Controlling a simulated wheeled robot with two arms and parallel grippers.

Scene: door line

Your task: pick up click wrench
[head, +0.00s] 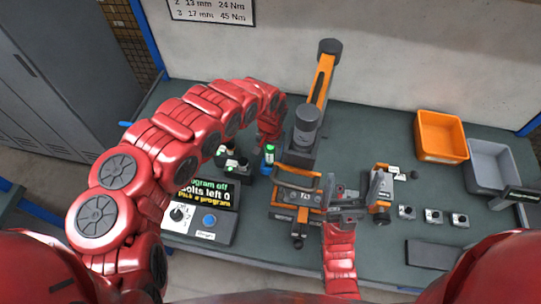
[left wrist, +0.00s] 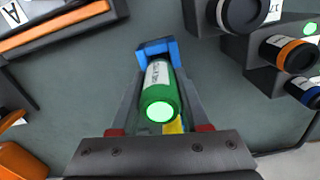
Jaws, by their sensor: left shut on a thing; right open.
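The click wrench, as I take it, is the upright tool with a green body, white label and bright green end (left wrist: 160,92); its label is too small to read for sure. In the head view it shows small and green-blue (head: 268,156) beside the base of the orange stand. My left gripper (head: 266,146) is shut on it, with one finger on each side in the left wrist view. A blue piece (left wrist: 157,48) shows at its far end; its lower part is hidden. My right gripper (head: 350,192) is open over the bench front, by an orange-and-black fixture (head: 297,197).
A dark rack (head: 233,163) with several capped pieces stands left of the wrench. A control box (head: 203,219) with a screen, knob and blue button is in front. The orange stand (head: 322,80) rises behind. Orange (head: 440,137) and grey (head: 492,166) bins stand at right.

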